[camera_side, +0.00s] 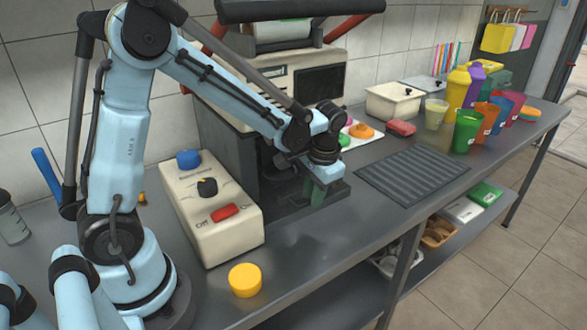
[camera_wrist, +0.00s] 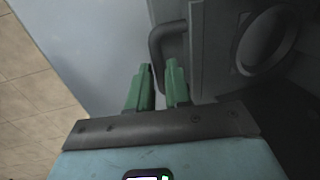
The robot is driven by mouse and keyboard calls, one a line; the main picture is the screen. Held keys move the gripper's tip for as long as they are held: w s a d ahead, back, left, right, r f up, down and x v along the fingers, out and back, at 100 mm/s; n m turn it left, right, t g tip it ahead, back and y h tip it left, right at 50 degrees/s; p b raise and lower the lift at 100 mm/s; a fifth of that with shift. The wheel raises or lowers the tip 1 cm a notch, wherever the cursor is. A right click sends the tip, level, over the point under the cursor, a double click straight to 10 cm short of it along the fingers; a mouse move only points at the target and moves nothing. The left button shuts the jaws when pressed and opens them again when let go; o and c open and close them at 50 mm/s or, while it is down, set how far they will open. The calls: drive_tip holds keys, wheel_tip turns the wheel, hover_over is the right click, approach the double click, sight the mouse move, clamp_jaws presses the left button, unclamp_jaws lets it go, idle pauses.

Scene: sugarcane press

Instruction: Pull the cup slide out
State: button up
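The cup slide (camera_wrist: 205,50) is a dark grey plate with a round ring recess (camera_wrist: 265,42), at the upper right of the wrist view. Its dark bent handle (camera_wrist: 156,42) sticks out on the left side. My gripper (camera_wrist: 161,64) has two green fingers, one on each side of the handle bar, with only a narrow gap about as wide as the bar. The fingers hide the near part of the handle. In the side view my gripper (camera_side: 318,190) points down at the foot of the press (camera_side: 270,150); my arm hides much of the slide there.
A control box (camera_side: 210,215) with blue and black knobs and a red switch stands left of the press. A yellow round object (camera_side: 245,280) sits near the front edge. A ribbed mat (camera_side: 412,176) and coloured cups (camera_side: 467,132) lie to the right. The counter before the press is clear.

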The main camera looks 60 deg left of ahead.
clamp_jaws()
drive_tip(key=shift+d, duration=0.15)
drive_tip(key=d, duration=1.9)
drive_tip(key=shift+o, duration=2.3)
unclamp_jaws()
wheel_tip(320, 180, up, 12)
drive_tip(key=d, duration=0.2)
